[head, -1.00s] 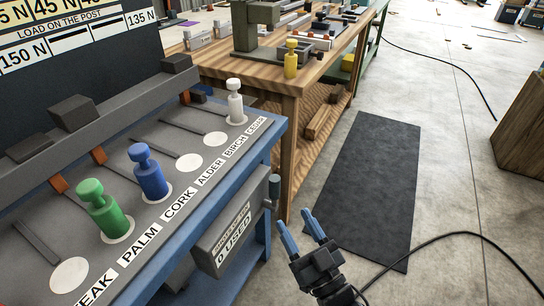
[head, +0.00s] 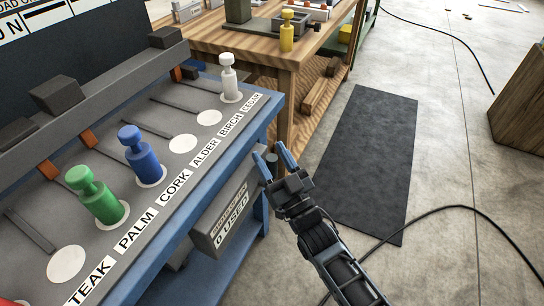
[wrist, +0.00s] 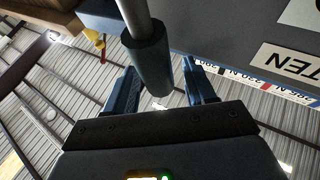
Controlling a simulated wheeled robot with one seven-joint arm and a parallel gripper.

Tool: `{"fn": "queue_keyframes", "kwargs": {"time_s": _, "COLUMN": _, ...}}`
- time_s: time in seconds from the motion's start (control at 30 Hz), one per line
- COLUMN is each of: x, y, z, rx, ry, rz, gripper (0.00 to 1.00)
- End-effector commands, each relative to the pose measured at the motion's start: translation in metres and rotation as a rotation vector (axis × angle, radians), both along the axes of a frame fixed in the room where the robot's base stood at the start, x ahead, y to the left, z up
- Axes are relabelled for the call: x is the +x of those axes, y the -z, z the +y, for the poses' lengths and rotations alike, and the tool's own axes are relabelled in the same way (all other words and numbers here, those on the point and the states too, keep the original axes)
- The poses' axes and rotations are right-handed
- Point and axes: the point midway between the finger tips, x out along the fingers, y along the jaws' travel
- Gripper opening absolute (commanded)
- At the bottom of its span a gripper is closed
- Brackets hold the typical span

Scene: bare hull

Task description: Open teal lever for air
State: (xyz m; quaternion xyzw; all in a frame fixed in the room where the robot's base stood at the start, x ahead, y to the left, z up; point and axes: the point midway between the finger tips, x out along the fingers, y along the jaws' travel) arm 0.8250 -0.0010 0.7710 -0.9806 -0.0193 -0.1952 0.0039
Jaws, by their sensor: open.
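A lever with a dark teal cylindrical grip (wrist: 148,65) on a pale metal rod (wrist: 135,15) shows large in the wrist view. The grip lies between my two blue fingers, with visible gaps on both sides. In the head view the lever's dark grip (head: 272,164) is at the right end of the blue bench, partly hidden by my fingers. My gripper (head: 271,154) is open around or just in front of it; I cannot tell the exact depth. It also shows open in the wrist view (wrist: 162,82).
The blue bench carries green (head: 97,196), blue (head: 140,157) and white (head: 229,78) pegs on labelled spots. A grey box marked "0 USED" (head: 228,225) hangs on its front. A wooden table (head: 240,45) stands behind. A black mat (head: 365,160) and cable lie on the floor.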

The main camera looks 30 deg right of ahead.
Motion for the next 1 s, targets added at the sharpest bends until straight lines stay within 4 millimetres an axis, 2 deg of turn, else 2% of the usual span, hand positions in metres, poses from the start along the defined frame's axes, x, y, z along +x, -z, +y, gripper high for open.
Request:
{"fn": "queue_keyframes", "kwargs": {"time_s": 0.17, "x": -0.0001, "y": 0.0003, "z": 0.0, "rx": 0.0, "ry": 0.0, "rz": 0.0, "gripper": 0.53}}
{"fn": "queue_keyframes", "kwargs": {"time_s": 0.7, "x": -0.0003, "y": 0.0002, "z": 0.0, "rx": 0.0, "ry": 0.0, "rz": 0.0, "gripper": 0.01}}
{"fn": "queue_keyframes", "kwargs": {"time_s": 1.0, "x": -0.0001, "y": -0.0004, "z": -0.0004, "rx": 0.003, "ry": 0.0, "rz": 0.003, "gripper": 0.0}}
